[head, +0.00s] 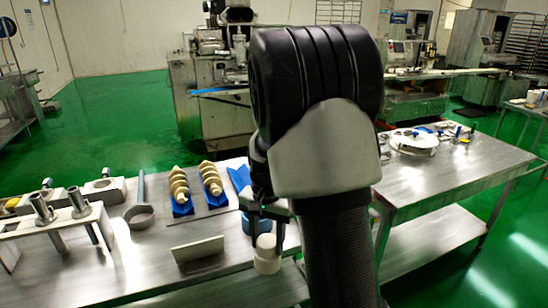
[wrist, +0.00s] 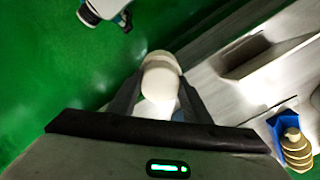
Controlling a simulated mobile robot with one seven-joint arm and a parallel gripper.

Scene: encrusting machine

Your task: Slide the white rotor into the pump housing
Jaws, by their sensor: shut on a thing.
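A white, rounded, short cylindrical piece, which looks like the white rotor (head: 267,257), is between the fingers of my gripper (head: 265,237) in the head view. My gripper is shut on it, near the right end of the left steel table. In the wrist view the rotor (wrist: 161,78) sticks out past the fingertips, with my gripper (wrist: 158,100) on both sides of it. The pump housing is not clear to me; a metal block (head: 103,190) with a hole and a bracket with two upright metal tubes (head: 62,217) stand at the table's left.
Two beige screw-shaped parts (head: 211,178) lie on blue rests on a tray. A thin upright plate (head: 198,249) and a round long-handled pan (head: 140,216) stand on the steel table (head: 130,270). A second table (head: 435,176) at right holds a round white disc part (head: 413,142).

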